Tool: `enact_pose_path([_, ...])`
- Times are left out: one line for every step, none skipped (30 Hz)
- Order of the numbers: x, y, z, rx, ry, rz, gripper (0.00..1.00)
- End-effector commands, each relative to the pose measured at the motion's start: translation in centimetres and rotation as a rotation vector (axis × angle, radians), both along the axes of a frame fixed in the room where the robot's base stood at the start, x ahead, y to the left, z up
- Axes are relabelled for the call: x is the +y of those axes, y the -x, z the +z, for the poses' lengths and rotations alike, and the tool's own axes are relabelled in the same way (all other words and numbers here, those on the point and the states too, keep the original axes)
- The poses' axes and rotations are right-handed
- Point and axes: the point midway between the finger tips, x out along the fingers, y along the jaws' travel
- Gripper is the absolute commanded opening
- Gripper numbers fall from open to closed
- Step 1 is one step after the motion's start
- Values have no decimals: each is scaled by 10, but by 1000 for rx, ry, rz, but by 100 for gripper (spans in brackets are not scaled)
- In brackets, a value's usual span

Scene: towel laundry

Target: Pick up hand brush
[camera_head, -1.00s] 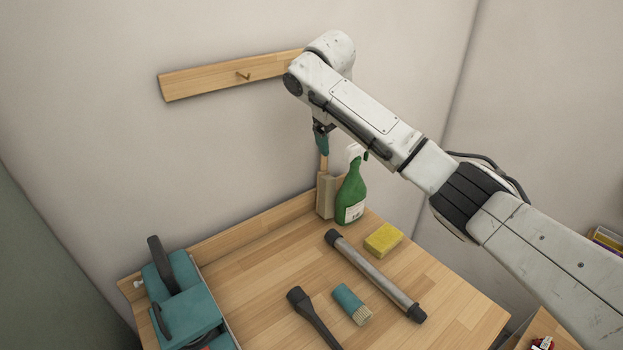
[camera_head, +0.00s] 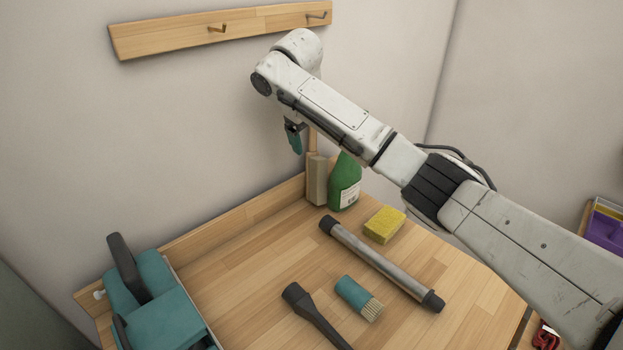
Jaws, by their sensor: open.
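What looks like the hand brush, a pale beige block (camera_head: 316,182) with a wooden handle rising from it, stands upright at the back edge of the table, beside the green spray bottle (camera_head: 343,185). The handle's upper part is partly hidden by my arm. My gripper (camera_head: 293,138), with teal fingers, hangs pointing down just left of the handle. It is open and holds nothing that I can see; I cannot tell how far it is from the handle in depth. A smaller teal brush head (camera_head: 358,296) with pale bristles lies on the table.
A grey tube (camera_head: 380,262), a black nozzle (camera_head: 312,315) and a yellow sponge (camera_head: 384,224) lie on the wooden table (camera_head: 240,265). A teal machine (camera_head: 155,300) stands at the left. A wooden rail with hooks (camera_head: 170,35) is on the wall. The table's middle left is clear.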

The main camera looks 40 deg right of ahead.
Motion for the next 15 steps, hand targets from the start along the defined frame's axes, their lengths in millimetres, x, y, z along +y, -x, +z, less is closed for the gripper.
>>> enact_pose_path([0, 0, -5, 0, 0, 0, 89])
enact_pose_path([-1, 0, -7, 0, 0, 0, 89])
enact_pose_path([-2, -1, -9, 1, 0, 0, 89])
enact_pose_path([-3, -1, -12, 2, 0, -2, 89])
enact_pose_path([-4, -2, -15, 3, 0, -2, 89])
enact_pose_path([-6, -2, -21, 4, 0, -2, 89])
enact_pose_path([-8, -3, -25, 4, 0, -2, 89])
enact_pose_path([-9, -4, -30, 3, 0, -2, 89])
enact_pose_path([-11, -5, -35, 4, 0, -2, 89])
enact_pose_path([-12, -6, -39, 3, 0, -2, 89])
enact_pose_path([-13, -6, -43, 3, 0, -2, 89])
enact_pose_path([-14, -7, -47, 2, 0, -2, 89])
enact_pose_path([-15, -8, -50, 2, 0, -2, 89])
enact_pose_path([-16, -8, -52, 2, 0, -2, 89])
enact_pose_path([-16, -8, -55, 1, 0, -1, 89])
